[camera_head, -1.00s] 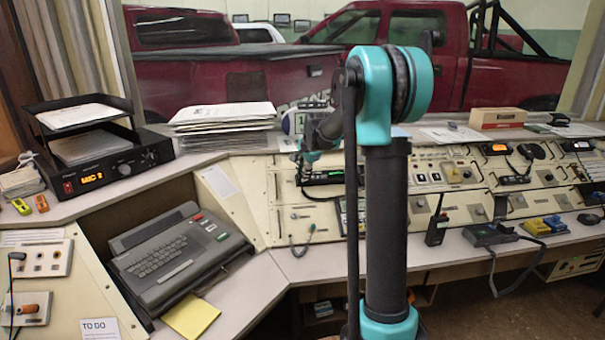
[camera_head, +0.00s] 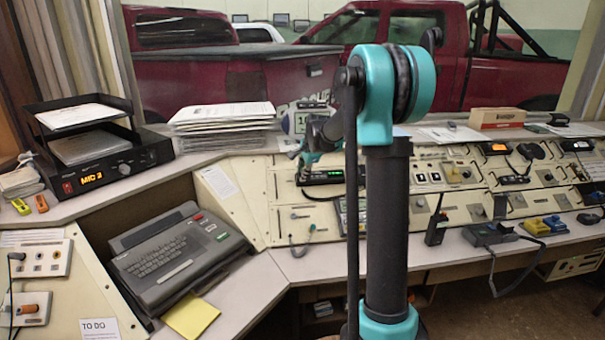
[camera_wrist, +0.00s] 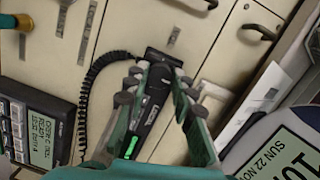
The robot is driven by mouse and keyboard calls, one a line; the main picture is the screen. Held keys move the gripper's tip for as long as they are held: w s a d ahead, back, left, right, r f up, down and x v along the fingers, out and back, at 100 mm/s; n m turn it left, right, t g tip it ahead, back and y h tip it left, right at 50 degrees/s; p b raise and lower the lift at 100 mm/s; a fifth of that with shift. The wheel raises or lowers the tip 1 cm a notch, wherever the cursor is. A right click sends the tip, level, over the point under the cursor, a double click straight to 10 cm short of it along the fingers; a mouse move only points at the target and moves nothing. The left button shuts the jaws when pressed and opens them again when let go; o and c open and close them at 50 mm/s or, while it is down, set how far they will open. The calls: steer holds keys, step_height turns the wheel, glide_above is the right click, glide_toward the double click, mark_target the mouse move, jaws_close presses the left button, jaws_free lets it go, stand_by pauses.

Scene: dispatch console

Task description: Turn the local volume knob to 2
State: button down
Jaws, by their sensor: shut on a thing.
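The local radio (camera_head: 347,177) is a slim black unit with a lit green display, set on the cream console panel. In the wrist view the radio (camera_wrist: 149,112) lies between my gripper's two fingers, with a label that seems to read LOCAL. My gripper (camera_wrist: 162,72) is closed at the radio's far end, near the coiled cord. It is shut on the local volume knob, which the fingertips hide. I cannot read the knob's setting. In the head view my gripper (camera_head: 306,167) is small at the radio's left end, partly behind my arm.
A black coiled cord (camera_wrist: 86,100) hangs beside the fingers. A grey keypad with a display (camera_wrist: 38,128) is at lower left, and a date calendar (camera_wrist: 285,155) at lower right. A paper stack (camera_head: 222,117) stands left of my arm. A keyboard terminal (camera_head: 175,255) sits in front.

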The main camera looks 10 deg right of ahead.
steer(key=c, duration=1.3)
jaws_free()
steer(key=shift+o, duration=0.2)
steer(key=shift+r, duration=0.1)
steer(key=v, duration=1.2)
steer(key=shift+d, duration=0.1)
steer(key=s+f+n, duration=0.5)
steer(key=s+f, duration=0.2)
steer(key=s, duration=0.5)
steer(key=s+d+f+n+g+h, duration=0.1)
steer(key=s+f+n, duration=0.4)
steer(key=s+f, duration=0.3)
steer(key=s+d+f+n, duration=0.1)
steer(key=s+f+n, duration=0.4)
steer(key=s, duration=1.1)
step_height(320, 180, down, 3)
steer(key=shift+s+f+h, duration=0.2)
steer(key=shift+s+h, duration=0.05)
steer(key=shift+h, duration=0.05)
